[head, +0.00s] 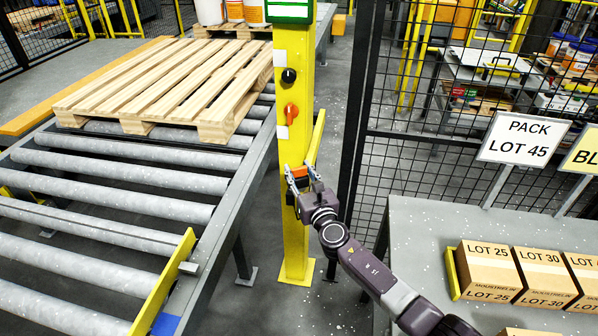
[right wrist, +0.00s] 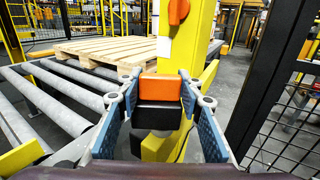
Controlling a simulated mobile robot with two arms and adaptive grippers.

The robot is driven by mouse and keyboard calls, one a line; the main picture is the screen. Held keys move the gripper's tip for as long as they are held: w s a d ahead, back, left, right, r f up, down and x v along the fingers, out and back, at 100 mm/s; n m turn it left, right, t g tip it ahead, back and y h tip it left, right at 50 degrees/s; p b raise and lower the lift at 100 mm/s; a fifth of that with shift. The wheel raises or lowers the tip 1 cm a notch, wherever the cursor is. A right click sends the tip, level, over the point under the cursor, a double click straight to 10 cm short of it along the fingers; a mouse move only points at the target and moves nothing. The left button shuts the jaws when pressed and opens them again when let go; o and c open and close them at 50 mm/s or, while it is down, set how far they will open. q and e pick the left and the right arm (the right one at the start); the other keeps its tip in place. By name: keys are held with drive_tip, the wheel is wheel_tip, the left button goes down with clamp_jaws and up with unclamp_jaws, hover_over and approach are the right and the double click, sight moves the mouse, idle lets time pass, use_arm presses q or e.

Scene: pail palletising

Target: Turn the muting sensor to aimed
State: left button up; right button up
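The muting sensor (right wrist: 160,88), a small box with an orange top and a black front, sits on the yellow post. It also shows in the head view (head: 299,171), partly hidden by my gripper. My right gripper (head: 302,175) reaches it from the front, one finger on each side. In the right wrist view the two fingertips (right wrist: 160,76) flank the box with no clear gap, but whether they press on it cannot be told. The sensor's aim mark is not readable. My left gripper is not in view.
The yellow post (head: 294,229) carries an orange knob (head: 291,111) and a black knob (head: 289,76). A roller conveyor (head: 110,205) with a wooden pallet (head: 170,80) lies left. Mesh fencing (head: 420,165) and a grey table (head: 420,225) with cartons stand right.

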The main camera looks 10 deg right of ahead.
drive_tip(key=shift+c, duration=1.4)
drive_tip(key=shift+m+h, duration=0.3)
drive_tip(key=shift+h, duration=0.2)
drive_tip(key=shift+a+m+h+p, duration=0.1)
drive_tip(key=shift+m+h+p, duration=0.2)
drive_tip(key=shift+h, duration=0.1)
drive_tip(key=shift+m+h, duration=0.6)
drive_tip(key=shift+h, duration=0.4)
drive_tip(key=m+h+b, duration=0.2)
drive_tip(key=h, duration=0.1)
drive_tip(key=shift+w+f+g+h, duration=0.1)
drive_tip(key=shift+f+g+h, duration=0.05)
drive_tip(key=shift+g+h, duration=0.15)
drive_tip(key=shift+m+g+h+b, duration=0.3)
drive_tip(key=shift+m+h+b, duration=0.05)
drive_tip(key=shift+m+h, duration=0.4)
drive_tip(key=o, duration=1.2)
drive_tip(key=shift+r, duration=0.2)
